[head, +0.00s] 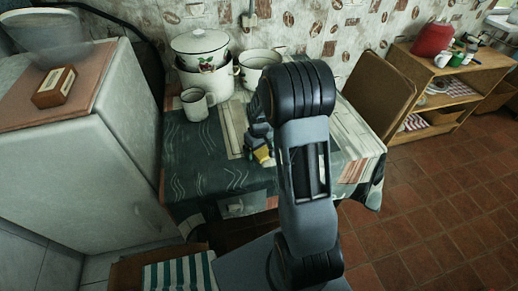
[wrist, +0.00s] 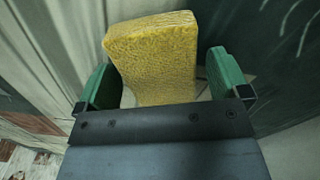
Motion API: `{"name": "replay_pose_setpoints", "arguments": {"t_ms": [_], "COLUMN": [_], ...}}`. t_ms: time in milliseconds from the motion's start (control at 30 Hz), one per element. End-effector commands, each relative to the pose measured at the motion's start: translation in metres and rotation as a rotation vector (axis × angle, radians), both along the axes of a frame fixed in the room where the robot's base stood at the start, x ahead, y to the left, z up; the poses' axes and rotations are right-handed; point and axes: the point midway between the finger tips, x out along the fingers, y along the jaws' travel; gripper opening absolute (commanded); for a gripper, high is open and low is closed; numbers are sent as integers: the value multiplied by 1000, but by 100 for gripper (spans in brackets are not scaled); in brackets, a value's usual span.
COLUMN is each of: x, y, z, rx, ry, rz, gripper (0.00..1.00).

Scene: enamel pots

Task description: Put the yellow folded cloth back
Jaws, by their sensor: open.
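The yellow folded cloth (wrist: 152,55) stands out between the two green fingers of my gripper (wrist: 165,78) in the wrist view. The fingers are apart, with a gap on the right of the cloth and a narrower one on the left. In the head view a small yellow patch of the cloth (head: 262,154) shows at my gripper, over the middle of the table (head: 205,172). My arm hides part of that area. Whether the cloth touches the fingers lower down is hidden by the gripper body.
A lidded enamel pot (head: 205,60), a second pot (head: 257,65) and a mug (head: 195,104) stand at the back left of the table. A white cabinet (head: 90,160) is at the left. A striped seat (head: 178,275) is in front. A wooden shelf (head: 455,80) stands at the right.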

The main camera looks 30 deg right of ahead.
Motion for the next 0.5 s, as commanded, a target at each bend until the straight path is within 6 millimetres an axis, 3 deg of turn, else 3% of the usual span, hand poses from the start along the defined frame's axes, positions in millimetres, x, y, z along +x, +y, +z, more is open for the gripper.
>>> {"name": "replay_pose_setpoints", "arguments": {"t_ms": [500], "x": [0], "y": [0], "z": [90], "rx": [0], "ry": [-3], "rz": [0], "gripper": [94]}}
